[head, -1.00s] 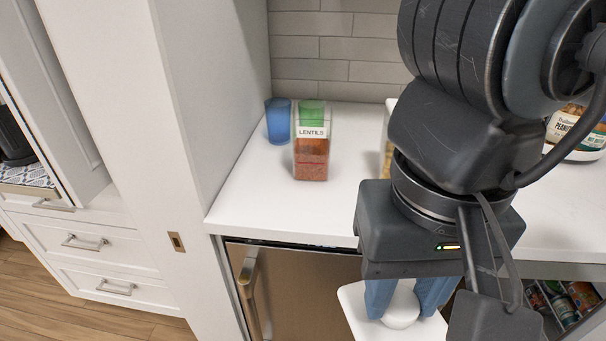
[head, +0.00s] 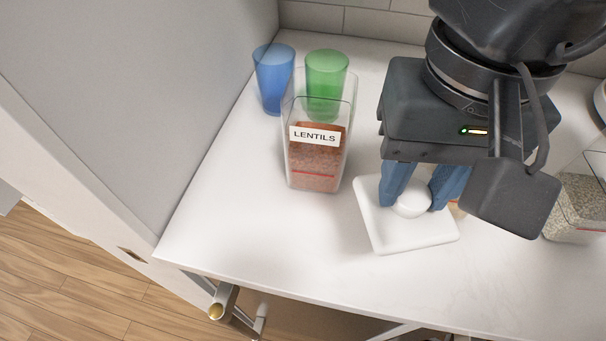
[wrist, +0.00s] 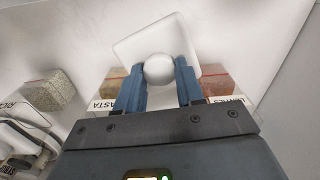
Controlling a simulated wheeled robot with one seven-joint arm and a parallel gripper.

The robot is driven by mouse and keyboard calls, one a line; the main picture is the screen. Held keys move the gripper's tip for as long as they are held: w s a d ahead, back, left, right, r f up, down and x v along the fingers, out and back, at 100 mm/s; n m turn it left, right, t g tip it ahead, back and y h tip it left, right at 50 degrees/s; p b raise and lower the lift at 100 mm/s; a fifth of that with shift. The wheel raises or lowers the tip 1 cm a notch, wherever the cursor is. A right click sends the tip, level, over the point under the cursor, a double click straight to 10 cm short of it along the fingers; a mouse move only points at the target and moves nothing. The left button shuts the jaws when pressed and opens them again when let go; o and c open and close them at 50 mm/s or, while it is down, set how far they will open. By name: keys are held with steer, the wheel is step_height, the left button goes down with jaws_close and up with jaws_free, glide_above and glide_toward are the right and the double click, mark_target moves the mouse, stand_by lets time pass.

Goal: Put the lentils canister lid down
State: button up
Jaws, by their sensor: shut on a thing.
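The lentils canister lid (head: 385,234) is a white square plate with a round white knob. My gripper (head: 413,198) is shut on the knob with its blue fingers on either side. The lid is over the white counter, right of the lentils canister; I cannot tell whether it touches the counter. The lid (wrist: 130,48) and knob also show in the wrist view, between my fingers (wrist: 160,72). The clear lentils canister (head: 316,160) stands open on the counter, partly filled with red-brown lentils, with a label in front.
A blue cup (head: 273,80) and a green cup (head: 326,85) stand behind the canister. A clear container of pale grain (head: 580,205) stands at the right. A canister labelled PASTA (wrist: 108,90) shows in the wrist view. Bare counter lies in front of the lentils canister.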

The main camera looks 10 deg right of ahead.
steer(key=w+a+f+p, duration=0.1)
steer(key=a+f, duration=0.2)
steer(key=w+a+f+p, duration=0.1)
steer(key=a+f, duration=0.2)
steer(key=w+a+f+p, duration=0.2)
steer(key=a+f, duration=0.2)
steer(key=shift+w+f, duration=0.1)
steer(key=shift+f, duration=0.15)
steer(key=shift+f+b, duration=0.25)
steer(key=shift+b, duration=0.2)
steer(key=o, duration=1)
steer(key=shift+r, duration=0.1)
steer(key=shift+r, duration=0.1)
steer(key=shift+r+p, duration=0.2)
steer(key=shift+p, duration=0.35)
step_height(320, 180, up, 12)
steer(key=shift+f+b, duration=0.15)
steer(key=shift+b, duration=0.9)
